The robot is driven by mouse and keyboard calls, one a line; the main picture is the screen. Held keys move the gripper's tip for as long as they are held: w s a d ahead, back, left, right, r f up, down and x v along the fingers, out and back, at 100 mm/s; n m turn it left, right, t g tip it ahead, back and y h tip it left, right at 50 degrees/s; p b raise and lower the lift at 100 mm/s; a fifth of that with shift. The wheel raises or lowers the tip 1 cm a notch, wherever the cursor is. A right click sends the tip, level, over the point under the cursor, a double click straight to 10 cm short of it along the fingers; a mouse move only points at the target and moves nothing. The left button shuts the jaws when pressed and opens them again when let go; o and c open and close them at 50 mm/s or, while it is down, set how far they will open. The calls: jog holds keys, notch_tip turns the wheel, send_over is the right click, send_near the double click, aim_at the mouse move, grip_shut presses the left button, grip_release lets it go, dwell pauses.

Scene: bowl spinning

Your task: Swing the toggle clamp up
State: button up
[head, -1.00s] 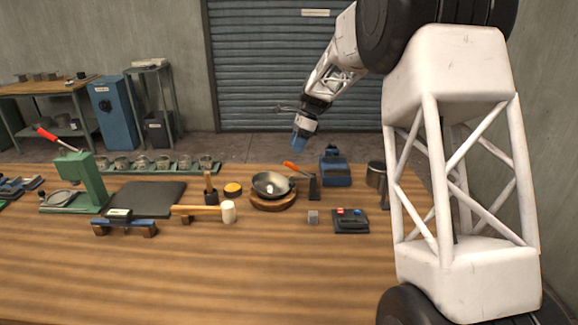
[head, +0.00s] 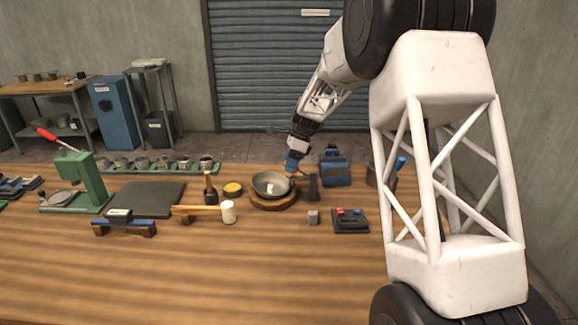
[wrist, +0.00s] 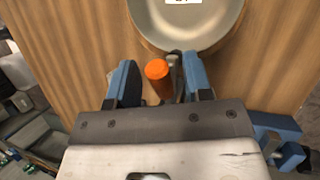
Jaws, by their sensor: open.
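The toggle clamp stands at the right edge of the round wooden base (head: 273,202), its dark post (head: 313,187) showing in the head view. Its orange handle tip (wrist: 157,70) lies between my gripper's two blue fingers in the wrist view, nearer the left finger. A metal clamp part (wrist: 173,68) shows just right of the handle. My gripper (wrist: 160,85) is open around the handle, with gaps on both sides. In the head view my gripper (head: 290,166) hides most of the handle. The grey metal bowl (head: 270,184) sits on the wooden base; it also shows in the wrist view (wrist: 190,30).
A blue vise-like block (head: 335,172) stands right of the clamp. A control box with red and blue buttons (head: 350,221) and a small grey cube (head: 313,217) lie in front. A mallet (head: 228,212) lies to the left. The front of the table is clear.

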jog(key=shift+a+f, duration=0.1)
jog(key=shift+f, duration=0.15)
jog(key=shift+c, duration=0.3)
grip_shut()
